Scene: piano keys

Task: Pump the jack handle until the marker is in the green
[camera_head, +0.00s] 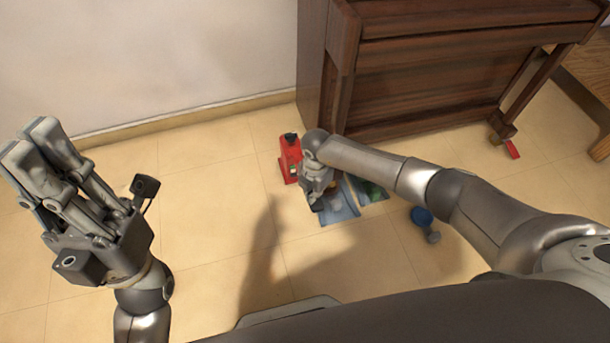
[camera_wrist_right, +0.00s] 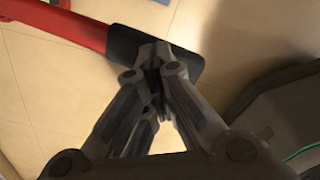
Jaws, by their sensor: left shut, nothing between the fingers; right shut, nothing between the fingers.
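A red jack body (camera_head: 288,160) with a black top stands on the floor near the piano's left side. A small pale and green patch shows on its front, but I cannot make out the marker. In the right wrist view, the red jack handle (camera_wrist_right: 75,27) ends in a black grip (camera_wrist_right: 190,64). My right gripper (camera_wrist_right: 153,55) is shut, its fingertips over or against the black grip, not around it; I cannot tell whether they touch. My left gripper (camera_head: 30,140) is shut and empty, raised at the left, far from the jack.
A brown piano (camera_head: 430,70) stands behind the jack. Blue mats or booklets (camera_head: 338,213) lie on the floor by my right gripper. A round blue object (camera_head: 421,216) lies right of them, and a red piece (camera_head: 513,149) by the piano leg. The left floor is clear.

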